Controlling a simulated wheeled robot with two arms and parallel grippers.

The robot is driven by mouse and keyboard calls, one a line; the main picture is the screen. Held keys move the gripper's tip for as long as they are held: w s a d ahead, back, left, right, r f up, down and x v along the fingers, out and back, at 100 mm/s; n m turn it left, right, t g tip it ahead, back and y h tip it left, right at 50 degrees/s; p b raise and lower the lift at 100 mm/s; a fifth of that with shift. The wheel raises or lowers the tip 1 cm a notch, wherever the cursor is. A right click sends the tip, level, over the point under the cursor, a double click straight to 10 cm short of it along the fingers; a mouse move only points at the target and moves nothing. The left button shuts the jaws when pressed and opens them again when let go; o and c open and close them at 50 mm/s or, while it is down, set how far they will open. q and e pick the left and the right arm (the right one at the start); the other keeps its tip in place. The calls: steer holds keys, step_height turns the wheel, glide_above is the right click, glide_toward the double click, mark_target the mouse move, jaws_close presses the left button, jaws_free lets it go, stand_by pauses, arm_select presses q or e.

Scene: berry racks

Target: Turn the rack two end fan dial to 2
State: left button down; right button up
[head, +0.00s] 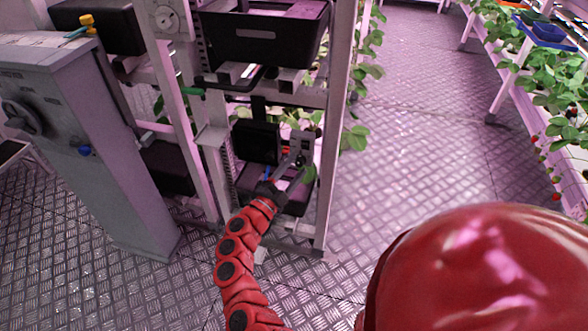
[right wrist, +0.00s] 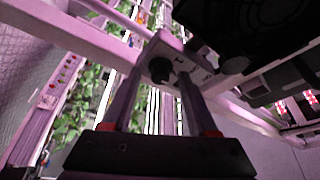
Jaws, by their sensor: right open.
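The fan dial is a dark knob (right wrist: 160,71) on a small pale plate (right wrist: 172,48) with faint marks, in the right wrist view. It lies between the tips of my right gripper (right wrist: 158,85), whose two fingers are apart; contact cannot be told. In the head view the right gripper (head: 287,172) is low at the rack end, just below the small grey plate (head: 303,141). The knob's pointer and setting are too small to read. My left gripper is not in view.
A black box (head: 257,141) hangs left of the plate, and a black tray (head: 265,35) sits above. A rack post (head: 335,130) stands close on the right. A grey cabinet (head: 95,150) with a rotary switch (head: 20,118) stands left. The aisle floor (head: 430,140) is clear.

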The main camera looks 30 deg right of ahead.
steer(key=p+v, duration=0.2)
steer(key=v, duration=1.5)
steer(key=shift+a, duration=0.2)
steer(key=shift+f, duration=0.1)
